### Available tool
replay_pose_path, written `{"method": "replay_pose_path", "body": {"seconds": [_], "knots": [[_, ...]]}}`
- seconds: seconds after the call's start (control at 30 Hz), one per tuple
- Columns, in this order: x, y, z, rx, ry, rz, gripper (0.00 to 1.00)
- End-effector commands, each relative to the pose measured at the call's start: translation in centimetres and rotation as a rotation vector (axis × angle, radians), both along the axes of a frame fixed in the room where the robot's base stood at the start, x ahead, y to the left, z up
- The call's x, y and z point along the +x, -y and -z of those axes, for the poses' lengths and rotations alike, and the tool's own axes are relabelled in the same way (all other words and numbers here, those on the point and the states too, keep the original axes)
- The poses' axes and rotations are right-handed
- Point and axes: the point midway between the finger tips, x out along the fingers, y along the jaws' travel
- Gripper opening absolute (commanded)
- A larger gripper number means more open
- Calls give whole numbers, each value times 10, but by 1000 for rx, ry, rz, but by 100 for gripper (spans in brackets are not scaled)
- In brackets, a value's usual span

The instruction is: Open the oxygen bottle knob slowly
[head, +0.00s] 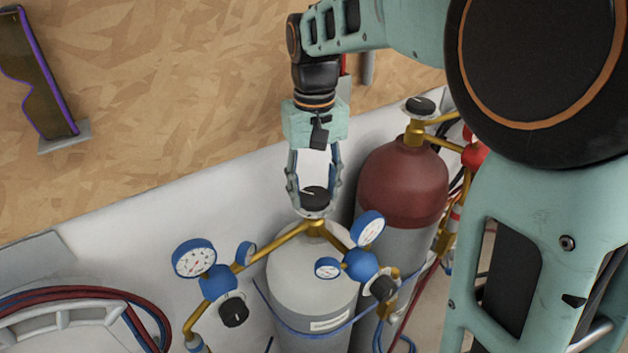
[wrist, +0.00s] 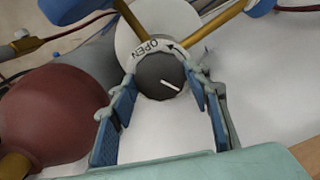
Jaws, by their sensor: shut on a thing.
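The oxygen bottle (head: 312,282) is the pale grey cylinder with brass pipes and blue gauges on top. Its black knob (head: 314,198) sits at the top centre. My gripper (head: 315,196) points down from above, with its fingers on both sides of the knob. In the wrist view my gripper (wrist: 163,88) has its blue-padded fingertips at the left and right edges of the knob (wrist: 160,76). A white mark on the knob points to the lower right. A pale ring (wrist: 160,46) behind it reads OPEN, with an arrow. The far fingertip contact is partly hidden.
A red-topped cylinder (head: 403,182) with its own black knob (head: 419,106) stands close on the right. Blue regulators with gauges (head: 194,259) spread left and right of the bottle. A hose coil (head: 85,296) lies at lower left. A wooden wall (head: 180,90) is behind.

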Motion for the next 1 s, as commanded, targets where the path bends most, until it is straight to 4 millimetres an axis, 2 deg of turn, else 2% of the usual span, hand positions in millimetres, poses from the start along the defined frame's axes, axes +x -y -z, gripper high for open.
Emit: {"method": "replay_pose_path", "body": {"seconds": [0.2,0.23,0.4,0.67,0.77,0.87,1.0], "knots": [[1,0,-1,1,4,1,20],[1,0,-1,1,4,1,45],[1,0,-1,1,3,1,62],[0,0,-1,1,2,2,62],[1,0,-6,1,4,2,62],[1,0,-20,2,5,2,62],[2,-1,-50,3,8,2,62]]}}
